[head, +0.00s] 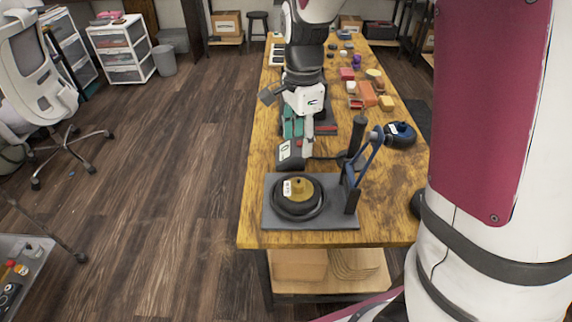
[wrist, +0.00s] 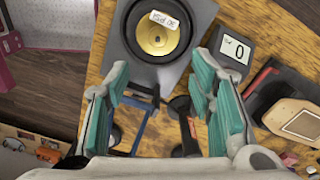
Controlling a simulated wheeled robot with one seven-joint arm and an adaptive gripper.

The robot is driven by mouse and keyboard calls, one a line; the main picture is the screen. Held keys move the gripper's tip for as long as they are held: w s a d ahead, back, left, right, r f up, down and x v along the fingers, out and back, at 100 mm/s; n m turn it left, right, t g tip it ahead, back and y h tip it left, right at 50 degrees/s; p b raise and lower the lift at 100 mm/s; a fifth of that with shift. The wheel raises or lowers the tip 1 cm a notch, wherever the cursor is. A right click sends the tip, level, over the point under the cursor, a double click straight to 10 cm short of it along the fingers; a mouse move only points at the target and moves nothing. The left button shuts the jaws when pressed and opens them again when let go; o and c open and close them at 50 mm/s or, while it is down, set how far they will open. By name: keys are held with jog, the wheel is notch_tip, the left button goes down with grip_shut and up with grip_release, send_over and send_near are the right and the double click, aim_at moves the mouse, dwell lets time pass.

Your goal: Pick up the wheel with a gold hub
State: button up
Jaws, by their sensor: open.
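The wheel with a gold hub (head: 318,205) lies flat on a dark square plate (head: 275,221) near the table's front edge. It has a black tyre and a white label on its hub. In the wrist view the wheel (wrist: 132,35) is at the top, just beyond and between my fingertips, its gold hub (wrist: 158,40) facing the camera. My gripper (head: 299,130) has teal finger pads and is open and empty. In the wrist view my gripper (wrist: 162,78) is spread apart, with no contact with the wheel visible.
A blue-framed stand (head: 366,160) with dark posts rises right of the wheel. A small display (head: 291,153) reading 0 sits behind the plate. A dark wheel with a blue centre (head: 401,135) lies at right. Red and orange blocks (head: 367,93) lie farther back.

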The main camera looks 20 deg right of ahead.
jog(key=b, duration=0.1)
send_over(299, 182)
jog(key=f, duration=0.8)
jog(key=shift+w, duration=0.2)
jog(key=shift+s+f+b, duration=0.2)
jog(key=shift+f+b, duration=0.4)
jog(key=shift+f, duration=2.3)
grip_shut()
